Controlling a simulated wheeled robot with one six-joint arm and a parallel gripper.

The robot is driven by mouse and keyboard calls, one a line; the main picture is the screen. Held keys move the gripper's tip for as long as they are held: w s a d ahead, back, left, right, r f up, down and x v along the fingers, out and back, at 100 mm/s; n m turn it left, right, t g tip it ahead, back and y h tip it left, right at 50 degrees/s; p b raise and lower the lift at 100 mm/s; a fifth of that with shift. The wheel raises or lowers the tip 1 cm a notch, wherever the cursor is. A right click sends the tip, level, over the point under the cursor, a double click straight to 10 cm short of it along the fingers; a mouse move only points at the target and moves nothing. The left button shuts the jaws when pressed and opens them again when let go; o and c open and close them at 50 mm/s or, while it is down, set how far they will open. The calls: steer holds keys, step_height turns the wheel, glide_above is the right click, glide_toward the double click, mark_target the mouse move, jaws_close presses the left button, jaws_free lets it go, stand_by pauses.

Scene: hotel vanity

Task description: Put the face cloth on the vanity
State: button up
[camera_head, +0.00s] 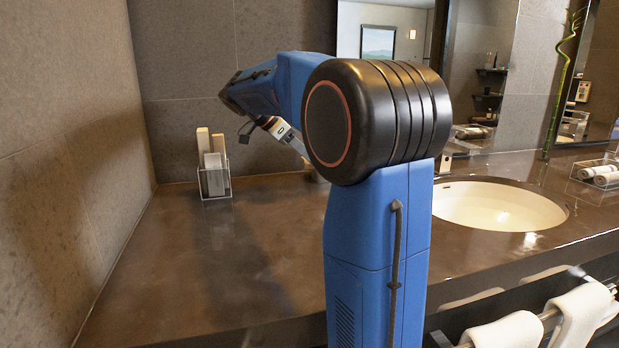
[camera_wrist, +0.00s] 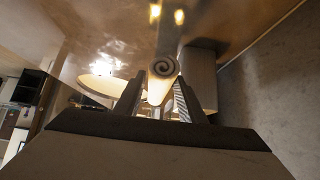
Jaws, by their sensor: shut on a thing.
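The brown, glossy vanity top (camera_head: 220,270) spans the head view and also shows behind the roll in the wrist view (camera_wrist: 110,25). I cannot tell whether the roll touches it.
A clear holder (camera_head: 215,183) with upright boxes stands at the back left. The white sink basin (camera_head: 495,207) is right of my arm. A tray of rolled cloths (camera_head: 600,174) sits at far right. White towels (camera_head: 510,332) hang at the front. The left counter is clear.

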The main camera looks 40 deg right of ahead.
steer(key=shift+f, duration=1.45)
steer(key=shift+w+f, duration=0.15)
steer(key=shift+f, duration=1.5)
steer(key=o, duration=1.1)
steer(key=shift+v, duration=3.75)
